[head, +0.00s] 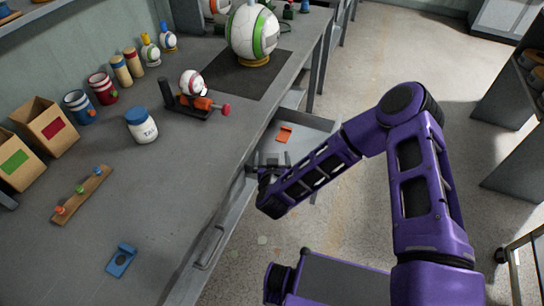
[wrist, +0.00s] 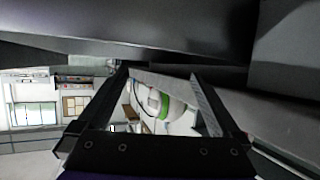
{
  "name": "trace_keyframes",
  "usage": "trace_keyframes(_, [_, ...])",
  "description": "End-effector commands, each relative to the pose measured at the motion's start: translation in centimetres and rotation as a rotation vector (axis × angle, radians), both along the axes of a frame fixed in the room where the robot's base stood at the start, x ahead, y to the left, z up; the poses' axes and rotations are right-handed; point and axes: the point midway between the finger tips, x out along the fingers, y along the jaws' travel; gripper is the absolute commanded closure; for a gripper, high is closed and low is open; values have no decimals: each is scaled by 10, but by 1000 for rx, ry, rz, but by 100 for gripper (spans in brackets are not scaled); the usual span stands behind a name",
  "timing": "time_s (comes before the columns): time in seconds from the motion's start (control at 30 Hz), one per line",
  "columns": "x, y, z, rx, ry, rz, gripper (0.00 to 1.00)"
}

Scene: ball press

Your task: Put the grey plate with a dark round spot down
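My gripper (head: 272,160) is at the open drawer (head: 312,124) under the workbench, low beside the bench front. A small grey piece, which looks like the grey plate (head: 273,157), shows at its fingertips. In the wrist view my gripper (wrist: 162,74) has its fingers apart, and the pale grey edge of the plate (wrist: 160,76) spans between the tips. The plate appears gripped and is seen nearly edge-on. I cannot make out its dark round spot in either view.
An orange piece (head: 285,134) lies in the drawer. On the bench (head: 150,200) are a blue plate (head: 121,260), a peg board (head: 80,195), a white jar (head: 141,125), a small press (head: 200,105) and a large ball (head: 252,35) on a dark mat. The bench's front middle is clear.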

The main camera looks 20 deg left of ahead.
Motion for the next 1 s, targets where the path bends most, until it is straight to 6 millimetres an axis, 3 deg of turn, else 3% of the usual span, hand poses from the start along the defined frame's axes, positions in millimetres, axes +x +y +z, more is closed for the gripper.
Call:
trace_keyframes(0.23, [0,0,3,1,0,0,0])
trace_keyframes(0.37, [0,-1,17,2,2,-2,0])
trace_keyframes(0.8, [-83,-26,48,-2,1,4,0])
trace_keyframes(1.0, [-102,-33,56,0,1,1,0])
